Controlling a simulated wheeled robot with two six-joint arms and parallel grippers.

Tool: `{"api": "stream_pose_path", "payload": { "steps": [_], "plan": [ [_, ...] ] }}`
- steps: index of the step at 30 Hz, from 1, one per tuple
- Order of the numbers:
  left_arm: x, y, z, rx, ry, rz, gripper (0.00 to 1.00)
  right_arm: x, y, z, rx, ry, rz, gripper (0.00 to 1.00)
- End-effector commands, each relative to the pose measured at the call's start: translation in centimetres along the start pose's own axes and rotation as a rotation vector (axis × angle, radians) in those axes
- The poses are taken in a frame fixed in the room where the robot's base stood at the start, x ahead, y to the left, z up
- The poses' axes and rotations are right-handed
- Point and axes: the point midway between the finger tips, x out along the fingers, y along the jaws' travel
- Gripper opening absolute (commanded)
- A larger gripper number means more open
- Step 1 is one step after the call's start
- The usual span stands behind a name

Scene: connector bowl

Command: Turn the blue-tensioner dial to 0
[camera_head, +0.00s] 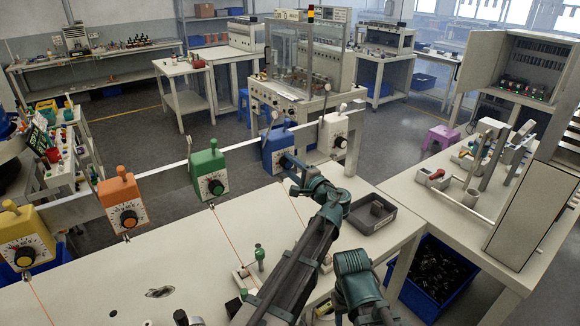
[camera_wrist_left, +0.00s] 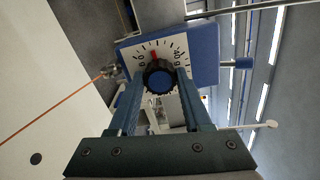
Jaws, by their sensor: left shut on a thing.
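The blue tensioner (camera_head: 277,145) hangs on the rail in the head view, with a white scale face and a black dial (camera_head: 286,162). In the left wrist view the dial (camera_wrist_left: 159,80) sits between the two fingers of my left gripper (camera_wrist_left: 158,88), which is shut on it. A red mark (camera_wrist_left: 153,57) shows on the scale side of the dial. The numbers are rotated and too small to read surely, though one looks like 40. In the head view my left gripper (camera_head: 295,173) reaches the dial and partly covers the face.
Green (camera_head: 208,168), orange (camera_head: 121,196), yellow (camera_head: 18,225) and white (camera_head: 335,130) tensioners hang on the same rail. Thin red threads run down to the white table (camera_head: 190,270). A grey tray (camera_head: 372,218) lies right of my left arm. A small green-topped part (camera_head: 259,253) stands on the table.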

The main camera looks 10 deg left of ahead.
Motion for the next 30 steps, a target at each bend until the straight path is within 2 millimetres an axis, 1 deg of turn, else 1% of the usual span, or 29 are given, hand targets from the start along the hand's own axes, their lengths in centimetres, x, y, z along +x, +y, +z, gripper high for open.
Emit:
{"api": "stream_pose_path", "payload": {
  "steps": [9,18,24,30],
  "plan": [
    [-0.10,0.17,0.07,-0.300,-0.001,0.004,0.00,0.07,-0.01,0.00,0.000,0.000,0.000,0.50],
    [-0.12,0.21,0.07,-0.542,-0.001,0.005,0.00,0.09,-0.01,-0.01,0.000,0.000,0.000,0.50],
    [-0.13,0.24,0.07,-0.656,-0.002,0.005,0.00,0.10,-0.01,-0.01,0.000,0.000,0.000,0.50],
    [-0.14,0.26,0.07,-0.725,-0.002,0.006,0.00,0.11,-0.01,-0.01,0.000,0.000,0.000,0.50]
  ]
}}
